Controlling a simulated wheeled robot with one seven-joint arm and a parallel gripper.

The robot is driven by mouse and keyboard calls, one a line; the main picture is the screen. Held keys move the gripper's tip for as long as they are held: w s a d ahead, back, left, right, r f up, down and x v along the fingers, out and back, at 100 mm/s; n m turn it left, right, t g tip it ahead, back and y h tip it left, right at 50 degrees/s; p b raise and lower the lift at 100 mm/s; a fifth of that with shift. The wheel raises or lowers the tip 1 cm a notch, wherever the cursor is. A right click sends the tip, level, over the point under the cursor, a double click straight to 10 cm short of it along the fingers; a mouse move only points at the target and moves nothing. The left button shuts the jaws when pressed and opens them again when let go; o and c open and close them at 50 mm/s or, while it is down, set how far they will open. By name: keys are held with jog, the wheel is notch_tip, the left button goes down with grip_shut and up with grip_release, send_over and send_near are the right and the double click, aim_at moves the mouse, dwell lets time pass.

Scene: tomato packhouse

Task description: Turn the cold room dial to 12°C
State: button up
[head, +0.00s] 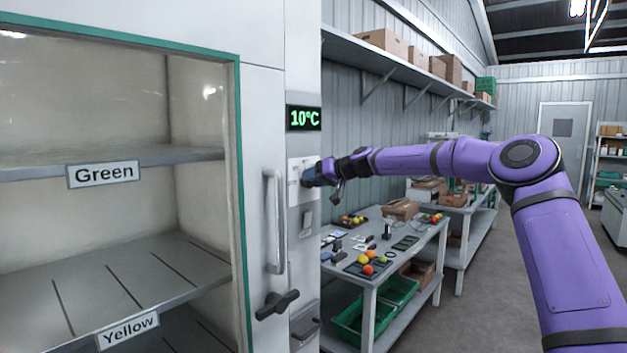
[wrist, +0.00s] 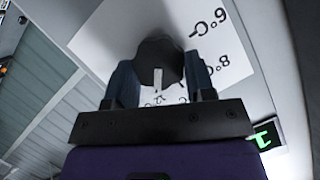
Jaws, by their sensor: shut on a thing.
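The cold room dial (wrist: 158,60) is a dark knob with a light pointer mark, in front of a white scale card (wrist: 120,25) in the wrist view. The card shows 6°C and 8°C; other marks are hidden behind the knob and fingers. My gripper (wrist: 160,82) is shut on the dial, one finger on each side. In the head view my gripper (head: 312,175) is at the panel on the cold room's side and hides the dial. The green display (head: 304,118) above it reads 10°C. It also shows partly in the wrist view (wrist: 264,136).
The cold room's glass door has a vertical handle (head: 275,222) and a dark latch (head: 277,304) left of my gripper. A switch (head: 307,220) sits below the dial. A work table (head: 425,240) with tomatoes and tools stands to the right, under a wall shelf (head: 400,66) with boxes.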

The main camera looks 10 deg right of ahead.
jog(key=shift+m, duration=0.3)
dwell(0.4)
jog(key=o, duration=0.9)
jog(key=v, duration=1)
jog(key=shift+s+d, duration=0.15)
jog(key=shift+d, duration=0.3)
